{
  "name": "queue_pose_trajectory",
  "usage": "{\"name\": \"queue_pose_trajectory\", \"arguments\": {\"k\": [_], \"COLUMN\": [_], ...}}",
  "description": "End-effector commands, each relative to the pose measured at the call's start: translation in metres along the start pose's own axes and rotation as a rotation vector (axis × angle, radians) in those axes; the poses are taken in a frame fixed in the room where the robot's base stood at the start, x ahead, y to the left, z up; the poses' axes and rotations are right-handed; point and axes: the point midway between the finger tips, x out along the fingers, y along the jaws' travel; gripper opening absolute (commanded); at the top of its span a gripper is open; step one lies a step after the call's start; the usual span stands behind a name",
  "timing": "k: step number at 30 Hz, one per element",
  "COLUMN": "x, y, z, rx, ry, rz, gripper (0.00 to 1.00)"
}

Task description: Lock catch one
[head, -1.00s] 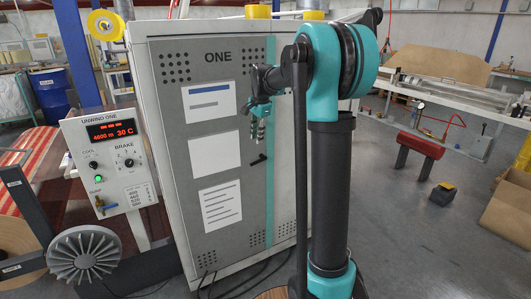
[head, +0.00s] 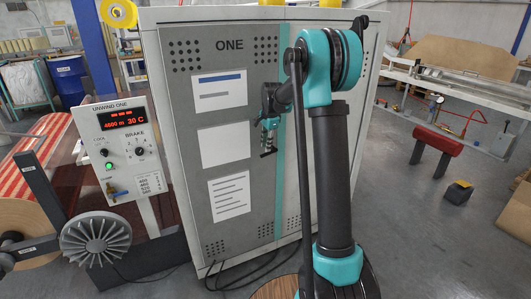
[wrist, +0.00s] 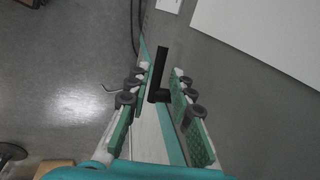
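The grey cabinet marked ONE (head: 228,130) stands in the middle of the head view with its front facing me. Its catch is a small black handle (head: 268,154) near the teal strip on the door. In the wrist view the black handle (wrist: 162,62) shows as a long bar with a short foot, between and beyond the fingertips. My gripper (head: 269,140) is at the catch, just above it in the head view. Its green-padded fingers (wrist: 161,88) are apart, one on each side of the handle. I cannot tell whether either finger touches it.
An UNWIND ONE control panel (head: 125,145) and a grey handwheel (head: 95,238) stand left of the cabinet. Black cables (head: 240,272) lie on the floor by the cabinet's base.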

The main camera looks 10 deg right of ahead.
Motion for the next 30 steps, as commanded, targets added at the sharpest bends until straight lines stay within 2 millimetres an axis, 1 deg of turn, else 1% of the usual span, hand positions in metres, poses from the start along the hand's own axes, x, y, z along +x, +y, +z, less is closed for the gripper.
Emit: {"name": "queue_pose_trajectory", "arguments": {"k": [1,3,6,9,13,20,25,26,30], "x": [0.01,0.021,0.032,0.04,0.044,0.044,0.044,0.044,0.044], "y": [0.0,0.0,0.0,0.0,0.0,0.0,0.0,0.0,0.0], "z": [0.0,0.0,0.0,0.0,0.0,0.0,0.0,0.0,0.0], "rx": [0.0,0.0,0.0,0.0,0.0,0.0,0.0,0.0,0.0], "ry": [0.0,0.0,0.0,0.0,0.0,0.0,0.0,0.0,0.0], "rz": [0.0,0.0,0.0,0.0,0.0,0.0,0.0,0.0,0.0], "gripper": [0.22,0.22,0.22,0.22,0.22,0.22,0.02,0.0,0.0]}}
